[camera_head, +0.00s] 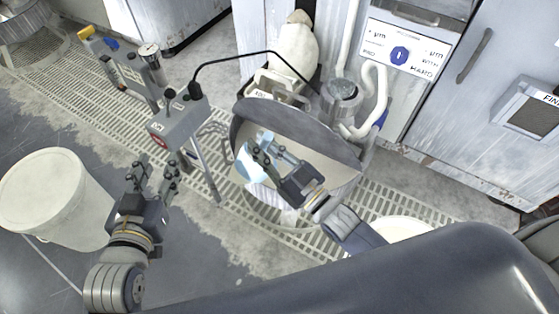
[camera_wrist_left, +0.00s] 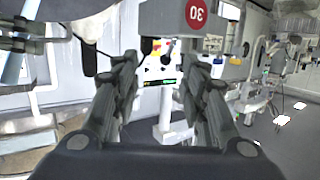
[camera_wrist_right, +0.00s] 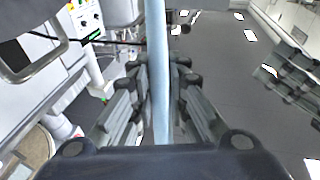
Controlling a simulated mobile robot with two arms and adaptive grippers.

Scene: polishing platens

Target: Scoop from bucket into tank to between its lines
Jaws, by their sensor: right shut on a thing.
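My right gripper (camera_head: 258,150) is shut on a pale blue scoop (camera_head: 247,166), over the round grey basin in the middle of the head view. The scoop's long pale blue handle (camera_wrist_right: 158,70) runs between the fingers in the right wrist view. Whether the scoop holds anything cannot be told. My left gripper (camera_head: 155,172) is open and empty, left of the basin. A large pale bucket (camera_head: 50,200) stands at the far left. Another pale round rim (camera_head: 402,229) is partly hidden behind my body at lower right. I cannot make out a tank with level lines for certain; a clear cylinder (camera_head: 342,92) stands behind the basin.
Metal cabinets (camera_head: 450,110) close off the back right. Floor grating (camera_head: 215,185) runs below.

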